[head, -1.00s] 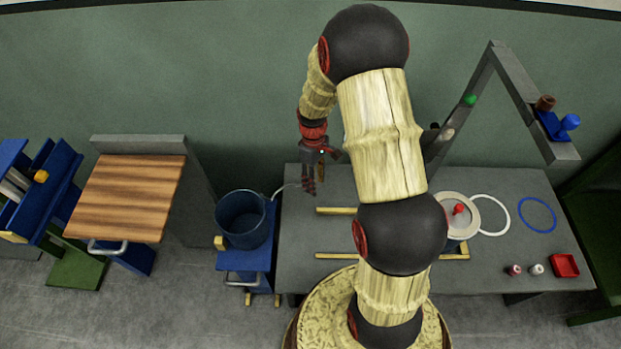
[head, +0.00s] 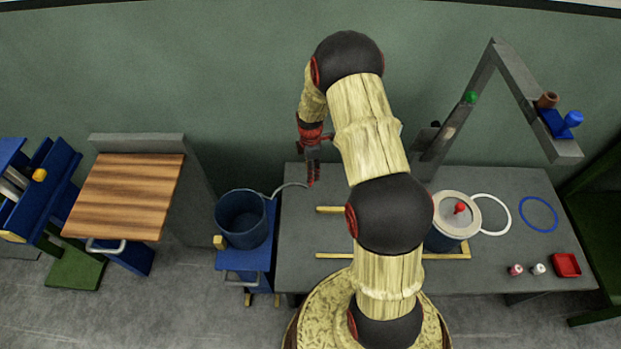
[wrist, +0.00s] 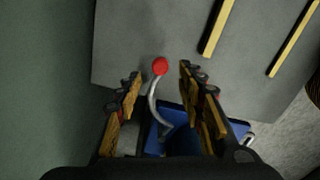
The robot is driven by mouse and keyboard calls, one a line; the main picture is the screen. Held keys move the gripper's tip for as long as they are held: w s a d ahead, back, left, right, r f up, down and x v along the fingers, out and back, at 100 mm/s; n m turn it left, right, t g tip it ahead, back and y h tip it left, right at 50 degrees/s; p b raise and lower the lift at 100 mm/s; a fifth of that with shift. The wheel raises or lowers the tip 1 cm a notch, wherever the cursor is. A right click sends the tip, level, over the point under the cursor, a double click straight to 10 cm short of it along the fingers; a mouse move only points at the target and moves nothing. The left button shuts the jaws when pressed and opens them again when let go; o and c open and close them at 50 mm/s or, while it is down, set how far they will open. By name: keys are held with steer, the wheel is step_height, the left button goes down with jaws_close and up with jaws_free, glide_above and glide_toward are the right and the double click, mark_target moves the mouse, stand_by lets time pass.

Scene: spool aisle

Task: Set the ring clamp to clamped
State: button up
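A blue round drum (head: 240,218) stands open on a blue stand left of the grey table. A curved grey lever (head: 290,186) runs from its rim over the table edge; it looks like the ring clamp's lever. In the wrist view the lever (wrist: 152,101) ends in a red knob (wrist: 160,66). My gripper (head: 312,178) is above the lever's end. In the wrist view my gripper (wrist: 160,76) is open, its fingers on either side of the red knob with gaps. The clamp's ring itself is not clear.
A lidded pot (head: 458,222) with a red knob stands on the grey table (head: 300,225), beside a white ring (head: 507,228) and a blue ring (head: 553,224). Yellow rails (head: 335,255) lie at the table's middle. A grey angled frame (head: 487,75) rises at the right.

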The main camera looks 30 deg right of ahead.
step_height(320, 180, down, 5)
steer(key=shift+f+b, duration=0.1)
steer(key=shift+b, duration=0.65)
steer(key=shift+c, duration=0.3)
jaws_close()
